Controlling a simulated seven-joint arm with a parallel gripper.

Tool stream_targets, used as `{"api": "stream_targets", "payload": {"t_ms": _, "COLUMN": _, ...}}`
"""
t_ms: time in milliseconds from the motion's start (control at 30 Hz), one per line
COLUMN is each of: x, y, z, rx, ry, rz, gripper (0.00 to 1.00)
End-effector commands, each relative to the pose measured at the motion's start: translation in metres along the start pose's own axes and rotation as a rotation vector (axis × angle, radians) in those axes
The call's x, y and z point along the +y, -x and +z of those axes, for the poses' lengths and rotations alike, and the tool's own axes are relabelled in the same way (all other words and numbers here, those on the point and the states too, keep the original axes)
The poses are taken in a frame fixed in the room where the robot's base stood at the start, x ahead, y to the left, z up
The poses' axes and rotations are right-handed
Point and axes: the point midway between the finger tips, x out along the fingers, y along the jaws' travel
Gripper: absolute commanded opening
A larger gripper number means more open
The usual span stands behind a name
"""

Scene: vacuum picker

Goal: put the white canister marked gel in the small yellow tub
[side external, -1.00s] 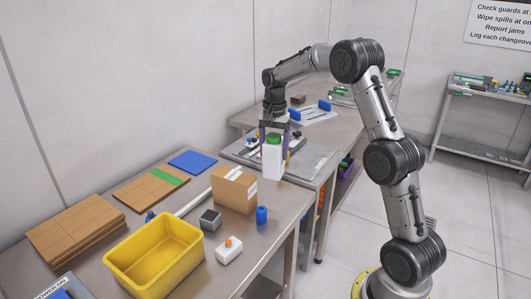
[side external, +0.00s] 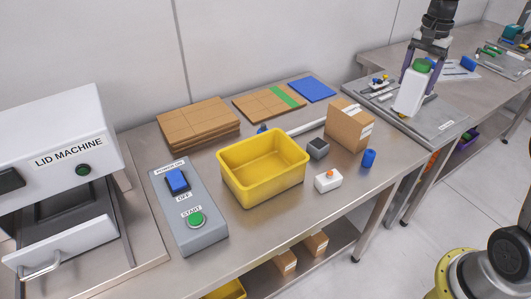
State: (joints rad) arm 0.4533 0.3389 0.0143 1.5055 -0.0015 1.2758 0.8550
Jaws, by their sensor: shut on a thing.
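A white canister with a green cap (side external: 409,93) is in my gripper (side external: 420,78) at the upper right of the side external view. The fingers are shut around its upper part, and it looks slightly tilted in the picture. It is in front of the grey plate at the back right; whether its base touches the plate I cannot tell. Any gel marking is not readable. The yellow tub (side external: 268,189) stands open and looks empty on the metal bench, well to the left of my gripper.
Left are a switch box (side external: 192,222) and the lid machine (side external: 75,150). Flat cardboard lies behind the tub.

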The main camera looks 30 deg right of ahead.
Motion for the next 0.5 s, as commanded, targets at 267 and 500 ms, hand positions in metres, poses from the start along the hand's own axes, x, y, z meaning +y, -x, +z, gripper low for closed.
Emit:
{"api": "stream_targets", "payload": {"t_ms": 267, "x": -0.059, "y": -0.001, "z": 0.035, "rx": -0.004, "ry": 0.230, "rz": 0.001, "gripper": 0.00}}
{"api": "stream_targets", "payload": {"t_ms": 500, "x": -0.134, "y": 0.001, "z": 0.104, "rx": -0.005, "ry": 0.558, "rz": 0.000, "gripper": 0.00}}
